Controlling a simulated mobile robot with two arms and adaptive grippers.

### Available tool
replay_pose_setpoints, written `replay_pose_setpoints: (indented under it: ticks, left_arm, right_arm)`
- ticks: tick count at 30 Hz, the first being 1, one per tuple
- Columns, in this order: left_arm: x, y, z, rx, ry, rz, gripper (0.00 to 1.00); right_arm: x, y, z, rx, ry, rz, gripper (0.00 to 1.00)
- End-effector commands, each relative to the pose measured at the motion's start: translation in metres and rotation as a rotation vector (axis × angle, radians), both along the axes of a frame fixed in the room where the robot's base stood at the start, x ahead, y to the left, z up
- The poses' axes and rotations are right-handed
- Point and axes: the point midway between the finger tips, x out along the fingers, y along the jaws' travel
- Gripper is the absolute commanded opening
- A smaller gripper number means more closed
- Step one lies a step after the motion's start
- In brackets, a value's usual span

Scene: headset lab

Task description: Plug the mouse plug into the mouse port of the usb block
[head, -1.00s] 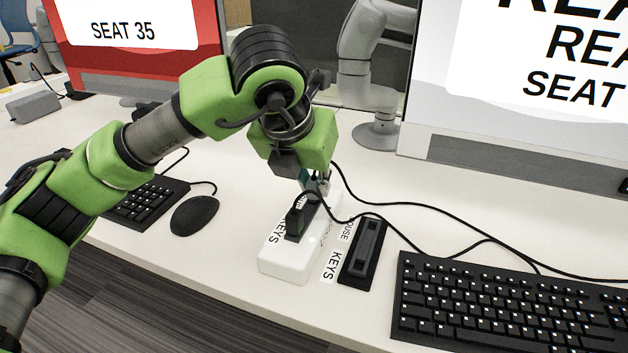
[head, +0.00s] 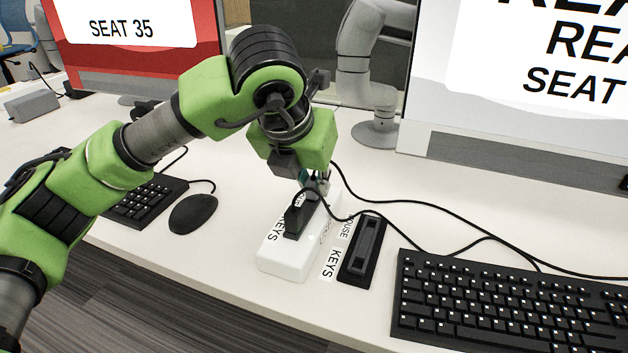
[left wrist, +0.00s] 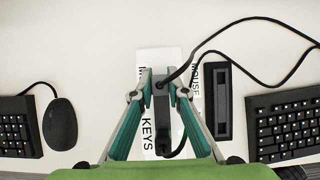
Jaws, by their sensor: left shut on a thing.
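The white usb block (head: 285,262) lies on the desk, with a KEYS label on its left side. A dark plug (head: 303,218) with a cable lies along the top of the block. My left gripper (head: 318,186) points down over the far part of the block. In the left wrist view its fingers (left wrist: 160,82) are shut on a dark plug (left wrist: 161,100), which I take for the mouse plug. The mouse port is hidden under the fingers, so I cannot tell whether the plug is in it. My right gripper is not in view.
A black slotted holder (head: 362,250) stands right of the block beside MOUSE and KEYS labels. Black cables (head: 440,250) run across the desk to the right. A keyboard (head: 500,305) lies at right, a mouse (head: 193,213) at left. Monitors stand behind.

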Motion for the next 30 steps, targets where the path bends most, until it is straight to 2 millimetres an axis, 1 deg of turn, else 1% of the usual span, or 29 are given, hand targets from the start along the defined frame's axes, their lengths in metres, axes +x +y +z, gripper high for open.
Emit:
replay_pose_setpoints:
  ticks: [1, 10, 11, 12, 13, 20, 23, 24, 26, 30]
  left_arm:
    - [0.0, 0.0, 0.0, 0.0, 0.0, 0.0, 0.03]
    - [0.0, 0.0, -0.002, 0.0, 0.0, 0.0, 0.03]
    - [0.0, 0.0, -0.001, 0.0, 0.0, 0.0, 0.22]
    - [0.0, 0.0, -0.001, 0.0, 0.0, 0.0, 0.33]
    - [0.0, 0.0, -0.001, 0.0, 0.0, 0.0, 0.34]
    - [0.0, 0.0, -0.001, 0.0, 0.0, 0.0, 0.34]
    - [0.0, 0.0, 0.0, 0.0, 0.0, 0.0, 0.34]
    - [-0.001, 0.0, 0.002, 0.0, -0.001, 0.0, 0.34]
    - [-0.003, 0.001, 0.006, -0.001, -0.002, 0.0, 0.34]
    - [-0.012, 0.004, 0.023, 0.0, -0.004, 0.0, 0.34]
  right_arm:
    - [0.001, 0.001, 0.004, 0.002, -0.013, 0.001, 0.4]
    - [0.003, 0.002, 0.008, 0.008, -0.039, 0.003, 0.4]
    - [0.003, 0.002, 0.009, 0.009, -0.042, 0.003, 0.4]
    - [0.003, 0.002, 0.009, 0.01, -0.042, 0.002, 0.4]
    - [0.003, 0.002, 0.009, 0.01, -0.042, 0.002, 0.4]
    - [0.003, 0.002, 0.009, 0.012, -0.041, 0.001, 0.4]
    - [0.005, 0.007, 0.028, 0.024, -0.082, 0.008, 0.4]
    - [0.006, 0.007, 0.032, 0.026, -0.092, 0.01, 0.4]
    - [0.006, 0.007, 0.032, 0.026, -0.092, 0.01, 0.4]
    - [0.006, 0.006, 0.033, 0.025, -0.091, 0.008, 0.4]
